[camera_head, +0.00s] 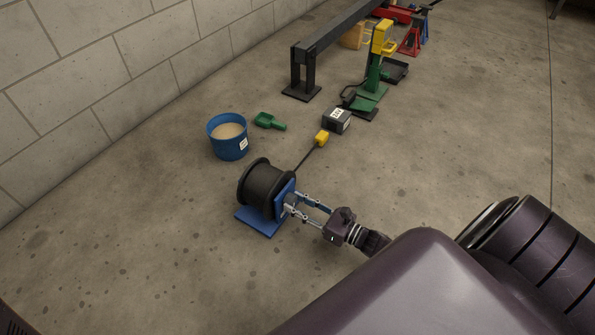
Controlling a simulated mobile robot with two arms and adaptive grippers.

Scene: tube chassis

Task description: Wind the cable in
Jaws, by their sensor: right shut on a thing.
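A black cable reel (258,186) stands on a blue base (259,222) on the concrete floor. My right gripper (296,205) reaches in from the right, its fingers shut at the reel's near right side, by the blue side plate. What it grips looks like a small grey crank part, mostly hidden by the fingers. A short dark cable (306,157) runs from the reel to a yellow connector (322,137) on the floor at the upper right. My left gripper is not in view.
A blue bucket (214,148) of sand-coloured stuff and a green scoop (269,121) lie behind the reel. A dark labelled box (336,121), a green and yellow stand (376,70) and a dark beam (336,30) stand farther back. The floor left of the reel is clear.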

